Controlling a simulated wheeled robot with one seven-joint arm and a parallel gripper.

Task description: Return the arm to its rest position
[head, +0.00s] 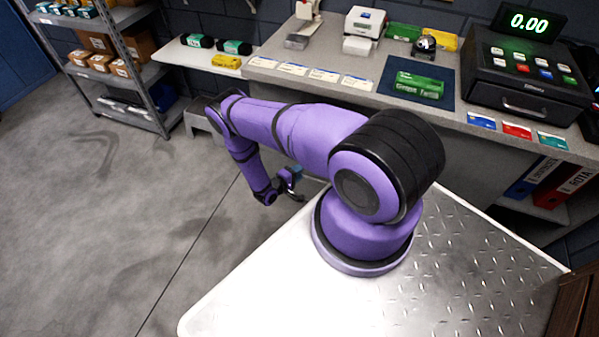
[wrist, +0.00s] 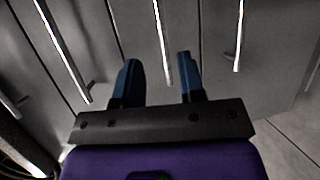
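My purple arm stands on my metal-plated base in the head view. It reaches left and bends down, so that my gripper (head: 293,178) hangs low beyond the base's left edge, in front of the counter. In the wrist view my gripper (wrist: 158,85) shows two blue fingers set apart with nothing between them. Grey panels with bright vertical strips fill the view beyond the fingers. No object is held.
The counter (head: 270,77) carries a cash register (head: 525,85), a green box (head: 419,86) on a dark mat and several cards. A shelf rack (head: 115,60) with boxes stands at the upper left. The grey floor (head: 90,230) at left is clear.

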